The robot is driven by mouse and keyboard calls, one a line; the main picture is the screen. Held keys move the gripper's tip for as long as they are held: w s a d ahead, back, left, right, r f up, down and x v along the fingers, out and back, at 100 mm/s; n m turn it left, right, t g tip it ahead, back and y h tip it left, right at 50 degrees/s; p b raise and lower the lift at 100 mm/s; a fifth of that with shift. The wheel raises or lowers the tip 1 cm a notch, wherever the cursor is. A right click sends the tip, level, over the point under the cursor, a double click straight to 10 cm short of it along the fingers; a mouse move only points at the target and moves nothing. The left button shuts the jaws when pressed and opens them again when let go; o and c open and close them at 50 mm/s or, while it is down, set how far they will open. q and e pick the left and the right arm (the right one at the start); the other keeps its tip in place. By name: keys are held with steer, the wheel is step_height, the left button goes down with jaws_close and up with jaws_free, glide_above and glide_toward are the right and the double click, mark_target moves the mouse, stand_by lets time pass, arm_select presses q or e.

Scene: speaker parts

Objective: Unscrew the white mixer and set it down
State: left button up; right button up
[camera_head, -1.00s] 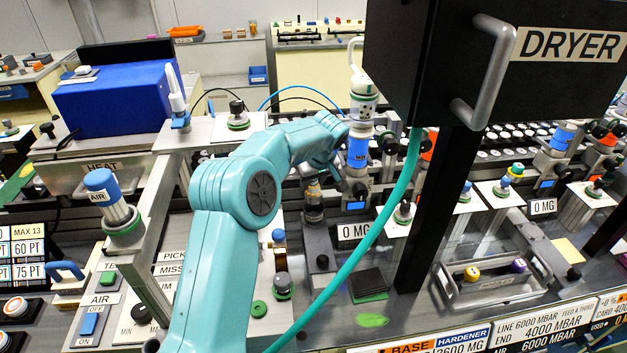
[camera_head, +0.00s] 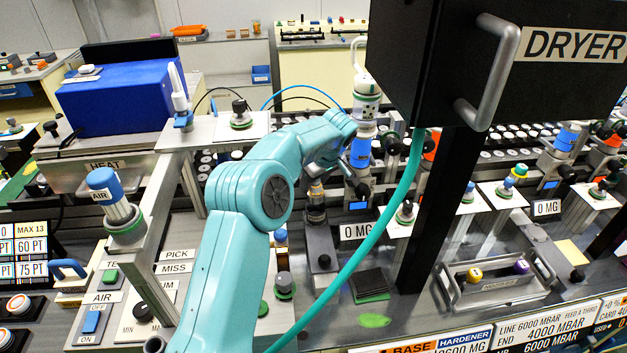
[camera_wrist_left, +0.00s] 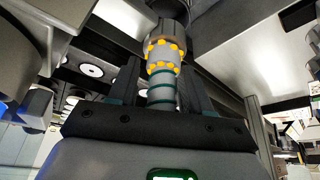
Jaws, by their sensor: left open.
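In the left wrist view the white mixer (camera_wrist_left: 161,95) is a pale tube with dark green rings. Beyond it is a collar with yellow dots, then a dark grey fitting (camera_wrist_left: 172,28). My left gripper (camera_wrist_left: 161,64) is open, with one finger on each side of the mixer; whether either touches it I cannot tell. In the head view my teal left arm reaches to the dispensing stand under the blue-banded white unit (camera_head: 365,105). The gripper jaws and the mixer cannot be made out clearly there. My right gripper is not in view.
The black dryer box (camera_head: 450,60) and its dark post stand close on the right. A teal hose (camera_head: 390,215) hangs across the front. A small black block (camera_head: 370,283) lies on the bench, with a two-bottle tray (camera_head: 497,282) to the right.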

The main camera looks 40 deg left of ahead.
arm_select(q)
steer(key=m+t, duration=0.1)
steer(key=m, duration=0.1)
steer(key=m+t+h, duration=0.1)
steer(key=m, duration=0.2)
steer(key=shift+r+m, duration=0.1)
steer(key=shift+m, duration=0.2)
steer(key=m, duration=0.2)
steer(key=m+t+h, duration=0.1)
steer(key=m, duration=0.1)
steer(key=shift+w+d, duration=0.15)
steer(key=shift+w, duration=0.15)
steer(key=c, duration=0.6)
steer(key=n, duration=0.3)
steer(key=n+g+y, duration=0.1)
steer(key=n, duration=0.1)
steer(key=shift+n+g, duration=0.3)
steer(key=shift+n, duration=0.1)
steer(key=n+g, duration=0.1)
steer(key=n, duration=0.3)
steer(key=s+n+g+y, duration=0.1)
steer(key=n, duration=0.1)
steer(key=shift+a+g, duration=0.2)
steer(key=shift+g, duration=0.1)
steer(key=o, duration=0.6)
